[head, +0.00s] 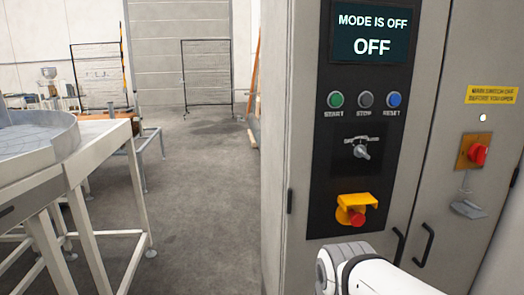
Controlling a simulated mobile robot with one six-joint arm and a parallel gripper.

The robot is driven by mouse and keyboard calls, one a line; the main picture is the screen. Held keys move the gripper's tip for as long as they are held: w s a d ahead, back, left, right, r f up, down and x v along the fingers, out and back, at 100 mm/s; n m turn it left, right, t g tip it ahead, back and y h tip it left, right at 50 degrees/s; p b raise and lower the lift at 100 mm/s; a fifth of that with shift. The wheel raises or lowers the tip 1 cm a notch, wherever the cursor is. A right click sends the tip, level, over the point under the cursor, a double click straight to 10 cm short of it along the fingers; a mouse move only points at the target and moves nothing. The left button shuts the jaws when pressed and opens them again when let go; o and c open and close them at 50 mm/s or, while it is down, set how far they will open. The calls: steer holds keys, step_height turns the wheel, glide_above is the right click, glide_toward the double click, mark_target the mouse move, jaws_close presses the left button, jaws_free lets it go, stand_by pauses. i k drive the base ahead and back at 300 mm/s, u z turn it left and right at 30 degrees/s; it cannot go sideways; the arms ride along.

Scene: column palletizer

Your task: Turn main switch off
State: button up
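The main switch (478,154) is a red knob on an orange-yellow plate, on the right door of the grey cabinet (440,130). A yellow label (491,94) and a small lit white lamp (483,117) are above it. The knob's exact turn position is too small to tell. A display (372,33) on the black panel reads "MODE IS OFF" and "OFF". A white and grey link of my arm shows at the bottom, below the panel and left of the switch. My gripper is not in view.
The panel holds green, grey and blue buttons (365,100), a selector knob (361,151) and a red emergency stop under a yellow guard (357,201). A black door handle (424,245) sticks out below the switch. A padlock-like grey piece (468,208) hangs there. Open floor (200,190) lies left.

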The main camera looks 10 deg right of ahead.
mark_target(477, 153)
steer(key=z, duration=1.4)
steer(key=k, duration=1.3)
steer(key=z, duration=0.5)
steer(key=i, duration=1.8)
steer(key=u, duration=0.8)
